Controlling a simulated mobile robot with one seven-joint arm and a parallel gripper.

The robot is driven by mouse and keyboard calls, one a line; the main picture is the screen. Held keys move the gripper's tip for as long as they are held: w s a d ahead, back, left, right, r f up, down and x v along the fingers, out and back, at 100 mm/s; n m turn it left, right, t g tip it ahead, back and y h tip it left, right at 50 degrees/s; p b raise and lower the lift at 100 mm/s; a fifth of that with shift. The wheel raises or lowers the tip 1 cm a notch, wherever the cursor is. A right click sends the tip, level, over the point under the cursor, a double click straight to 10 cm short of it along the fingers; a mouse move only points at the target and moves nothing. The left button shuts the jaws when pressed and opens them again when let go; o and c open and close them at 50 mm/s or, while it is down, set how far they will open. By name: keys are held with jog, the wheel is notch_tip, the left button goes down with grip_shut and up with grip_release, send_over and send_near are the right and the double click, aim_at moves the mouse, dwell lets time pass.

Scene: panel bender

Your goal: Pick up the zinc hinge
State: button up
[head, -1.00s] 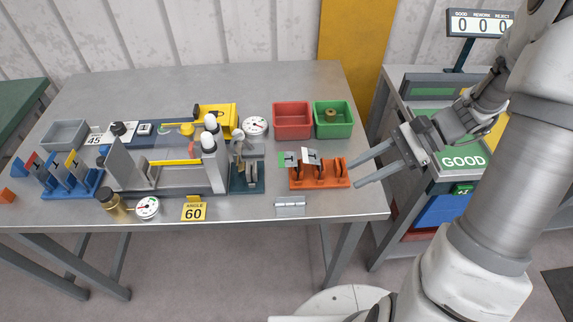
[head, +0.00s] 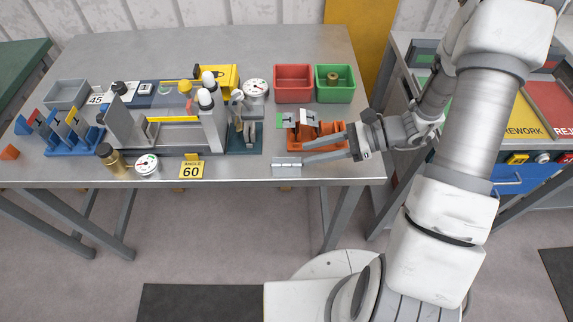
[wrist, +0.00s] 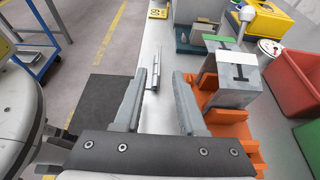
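The zinc hinge (head: 287,166) is a small flat silver-grey plate lying near the table's front edge. In the wrist view the hinge (wrist: 154,70) shows between the fingertips, closer to the left finger. My gripper (head: 298,152) is open and empty, coming in from the right with its fingers pointing left. Its fingertips are close to the hinge's right end and seem above the table. In the wrist view my gripper (wrist: 162,76) has a wide gap between its fingers.
An orange rack (head: 333,132) with upright plates stands just behind the fingers. Red (head: 294,83) and green (head: 350,83) bins are farther back. The bender (head: 180,135) and the yellow 60 sign (head: 191,171) are left of the hinge.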

aim_at(287, 160)
jog(key=shift+x, duration=3.6)
grip_shut()
